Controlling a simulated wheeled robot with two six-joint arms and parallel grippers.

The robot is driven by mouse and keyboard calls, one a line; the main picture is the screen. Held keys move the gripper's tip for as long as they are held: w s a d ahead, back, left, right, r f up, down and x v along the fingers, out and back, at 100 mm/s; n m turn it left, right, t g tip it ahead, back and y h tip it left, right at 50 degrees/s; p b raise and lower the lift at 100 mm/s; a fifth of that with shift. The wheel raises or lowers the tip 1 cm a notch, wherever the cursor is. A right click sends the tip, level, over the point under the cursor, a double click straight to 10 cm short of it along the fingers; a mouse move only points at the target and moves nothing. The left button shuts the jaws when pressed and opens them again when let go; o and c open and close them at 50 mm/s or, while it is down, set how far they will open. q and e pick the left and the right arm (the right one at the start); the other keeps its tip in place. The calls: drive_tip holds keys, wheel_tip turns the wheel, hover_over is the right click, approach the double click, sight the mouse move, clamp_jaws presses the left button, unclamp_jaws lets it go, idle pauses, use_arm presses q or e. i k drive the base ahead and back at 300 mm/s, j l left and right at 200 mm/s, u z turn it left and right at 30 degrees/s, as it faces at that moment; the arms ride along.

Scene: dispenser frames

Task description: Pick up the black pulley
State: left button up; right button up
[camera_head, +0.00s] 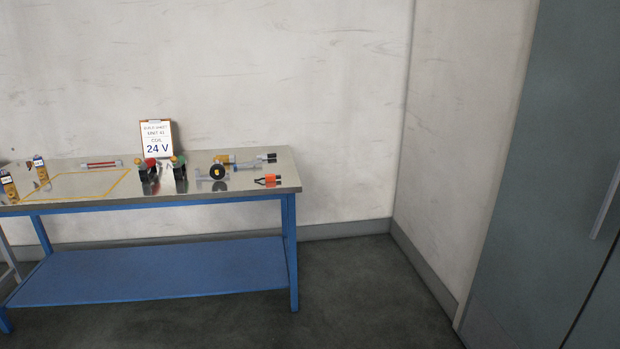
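A small round black part with a yellow centre, which looks like the black pulley (217,172), sits on the steel top of a blue-framed table (235,185), right of the table's middle. Grey metal parts lie close around it, and I cannot tell whether they touch it. The table is some distance ahead and to the left. Neither of my grippers is in view.
A sign reading 24 V (157,139) stands at the table's back edge. Several coloured parts and an orange piece (268,180) lie near the pulley. A lower blue shelf (150,270) is empty. A grey-green cabinet (550,170) stands at right. Floor (360,290) right of the table is clear.

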sight(222, 173)
drive_tip(key=i+u, duration=0.1)
drive_tip(key=i, duration=0.55)
drive_tip(key=i+l+u, duration=0.1)
drive_tip(key=i, duration=0.5)
drive_tip(key=i+l+u, duration=0.1)
drive_tip(key=i, duration=0.55)
drive_tip(key=l, duration=0.1)
